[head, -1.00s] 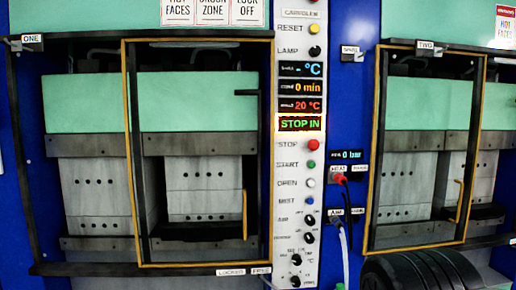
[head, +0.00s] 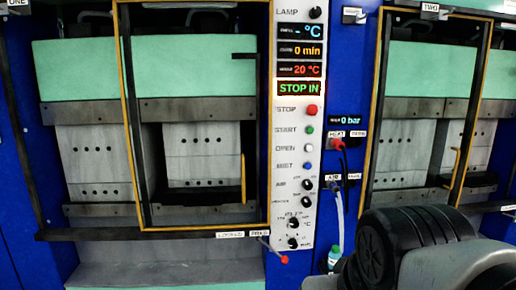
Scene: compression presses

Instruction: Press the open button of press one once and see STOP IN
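Press one (head: 190,110) stands at left, marked by a ONE tag (head: 18,3) at the top left corner. Its control column (head: 298,182) carries a red STOP button (head: 312,110), a green START button (head: 309,130), a white OPEN button (head: 307,148) and a blue MIST button (head: 307,166). The display (head: 300,88) above them reads STOP IN in green letters inside a bright frame. Nothing touches the OPEN button. My gripper is not in view; only a dark, ribbed part of my arm and a grey link show at the lower right.
Displays above read - °C, 0 min and 20 °C. Black knobs (head: 306,185) sit below the buttons. A red-tipped lever (head: 284,259) sticks out below press one. Press two (head: 410,115) stands at right, partly behind my arm.

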